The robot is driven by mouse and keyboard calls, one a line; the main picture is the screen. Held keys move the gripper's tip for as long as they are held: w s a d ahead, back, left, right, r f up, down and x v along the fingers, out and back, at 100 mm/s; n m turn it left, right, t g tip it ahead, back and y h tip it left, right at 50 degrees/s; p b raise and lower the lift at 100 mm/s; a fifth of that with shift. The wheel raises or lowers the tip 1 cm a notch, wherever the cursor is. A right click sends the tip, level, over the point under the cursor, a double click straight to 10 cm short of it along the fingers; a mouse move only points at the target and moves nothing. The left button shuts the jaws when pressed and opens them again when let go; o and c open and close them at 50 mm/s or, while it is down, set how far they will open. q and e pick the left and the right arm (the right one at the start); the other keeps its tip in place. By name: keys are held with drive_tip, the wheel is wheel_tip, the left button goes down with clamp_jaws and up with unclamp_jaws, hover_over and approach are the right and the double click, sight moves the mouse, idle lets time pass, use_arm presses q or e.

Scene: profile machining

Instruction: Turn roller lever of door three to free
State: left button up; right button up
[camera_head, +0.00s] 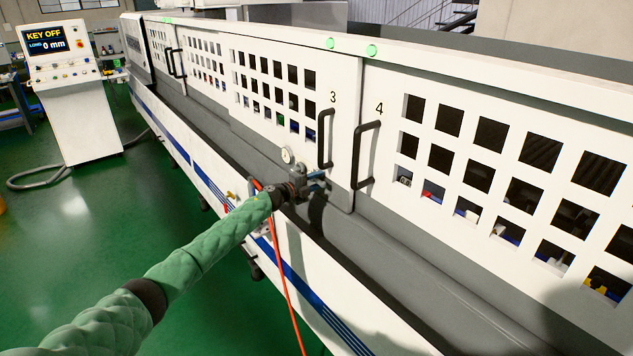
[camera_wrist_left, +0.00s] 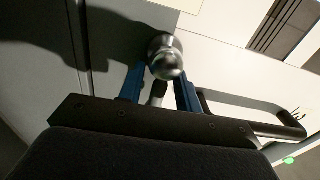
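Door three (camera_head: 345,110), white and marked "3", has a black handle (camera_head: 325,138). My left gripper (camera_head: 318,177) is at the lower edge of this door, just below the handle. In the left wrist view its two blue fingers (camera_wrist_left: 160,84) stand apart. A shiny metal knob (camera_wrist_left: 165,52), apparently the roller lever, sits at the fingertips, with a short pale stem (camera_wrist_left: 157,93) between the fingers. I see a gap beside the stem, and cannot tell whether a finger touches the knob. In the head view the lever is hidden by my gripper. My right gripper is not in view.
Door four (camera_head: 393,90) with its black handle (camera_head: 367,155) is just to the right. A control console (camera_head: 75,100) reading "KEY OFF" stands at the far left on green floor.

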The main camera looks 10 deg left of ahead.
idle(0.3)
